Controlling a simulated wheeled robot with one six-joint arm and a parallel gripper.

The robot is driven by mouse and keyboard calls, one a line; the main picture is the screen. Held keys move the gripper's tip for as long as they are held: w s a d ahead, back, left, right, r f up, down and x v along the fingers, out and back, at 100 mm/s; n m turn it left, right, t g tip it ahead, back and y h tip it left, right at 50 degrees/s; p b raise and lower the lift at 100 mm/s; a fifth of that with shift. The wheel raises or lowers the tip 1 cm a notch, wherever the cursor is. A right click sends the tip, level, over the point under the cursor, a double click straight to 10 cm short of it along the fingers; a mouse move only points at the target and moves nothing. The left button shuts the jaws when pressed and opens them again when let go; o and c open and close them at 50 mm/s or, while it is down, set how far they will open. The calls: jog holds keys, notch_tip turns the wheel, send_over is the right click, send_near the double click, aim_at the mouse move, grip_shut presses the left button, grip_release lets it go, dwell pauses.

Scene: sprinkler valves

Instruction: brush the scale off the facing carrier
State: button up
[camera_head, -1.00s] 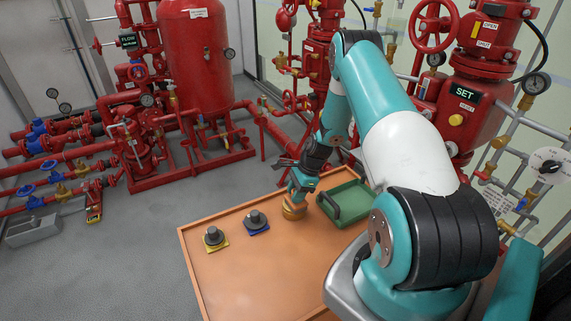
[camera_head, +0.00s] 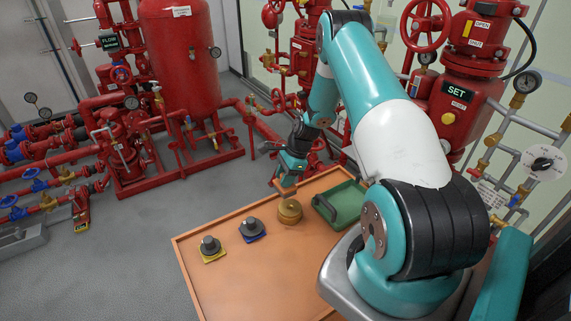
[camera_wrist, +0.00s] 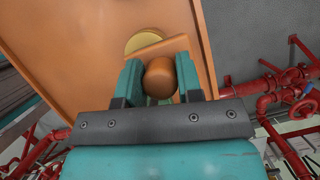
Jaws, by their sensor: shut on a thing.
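A round brass piece (camera_head: 289,212), which I take to be the facing carrier, sits on the orange tabletop. It also shows in the wrist view (camera_wrist: 143,39), partly hidden behind the brush. My gripper (camera_head: 290,177) is shut on the rounded brown handle of a brush (camera_wrist: 160,78). The brush's flat tan block (camera_head: 284,187) is at the handle's far end, just above and beyond the brass piece, and appears apart from it. The bristles are hidden, and I cannot tell whether scale is on the brass piece.
A green tray (camera_head: 346,217) with a dark handle-like part lies right of the brass piece. Dark round parts stand on a blue pad (camera_head: 254,237) and a yellow pad (camera_head: 213,256) to the left. Red pipework and a red tank (camera_head: 183,65) stand behind the table (camera_head: 245,285). The front tabletop is clear.

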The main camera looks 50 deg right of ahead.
jog(key=shift+r+p, duration=0.95)
jog(key=shift+r, duration=0.75)
